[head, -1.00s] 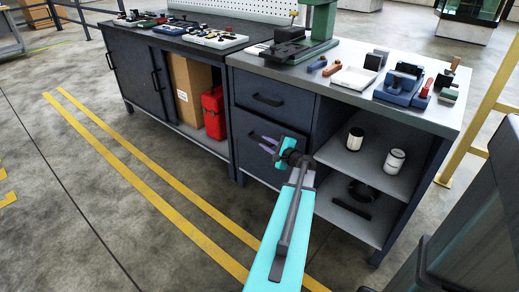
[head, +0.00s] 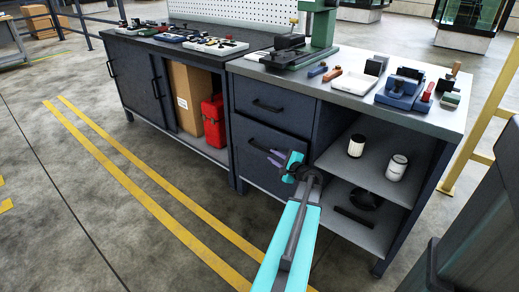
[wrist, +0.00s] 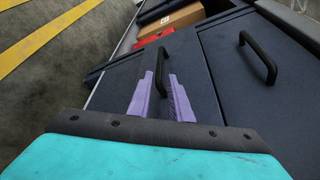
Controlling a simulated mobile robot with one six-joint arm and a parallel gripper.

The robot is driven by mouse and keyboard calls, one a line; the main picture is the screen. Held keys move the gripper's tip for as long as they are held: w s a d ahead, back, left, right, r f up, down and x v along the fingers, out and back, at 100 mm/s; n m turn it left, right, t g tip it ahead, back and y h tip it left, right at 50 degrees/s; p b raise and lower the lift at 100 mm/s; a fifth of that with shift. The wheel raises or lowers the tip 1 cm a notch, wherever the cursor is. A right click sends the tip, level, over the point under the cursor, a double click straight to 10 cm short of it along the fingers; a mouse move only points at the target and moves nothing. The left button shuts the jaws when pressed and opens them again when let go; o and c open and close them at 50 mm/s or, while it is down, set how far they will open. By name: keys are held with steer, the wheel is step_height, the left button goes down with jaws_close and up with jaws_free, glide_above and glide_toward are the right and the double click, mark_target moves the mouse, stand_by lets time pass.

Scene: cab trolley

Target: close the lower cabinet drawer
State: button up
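The lower cabinet drawer (head: 249,168) is a dark blue-grey front below the upper drawer (head: 285,119). Its black handle (head: 258,146) shows just up-left of my gripper (head: 274,157). How far the drawer stands out is hard to tell. In the wrist view, the two purple fingers of my gripper (wrist: 161,76) are apart with a narrow gap, in front of the lower drawer front (wrist: 195,75). A dark handle part (wrist: 162,57) shows just beyond the tips. Nothing is held. Contact with the drawer cannot be told.
Open shelves with two white cylinders (head: 396,168) are right of the drawers. Small tools and a white tray (head: 349,83) lie on top. A red toolbox (head: 214,120) stands in the left cabinet. The floor with yellow lines (head: 150,190) in front is clear.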

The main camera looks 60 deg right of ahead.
mark_target(259, 147)
steer(key=shift+b+x, duration=0.65)
steer(key=shift+x, duration=5.65)
jaws_close()
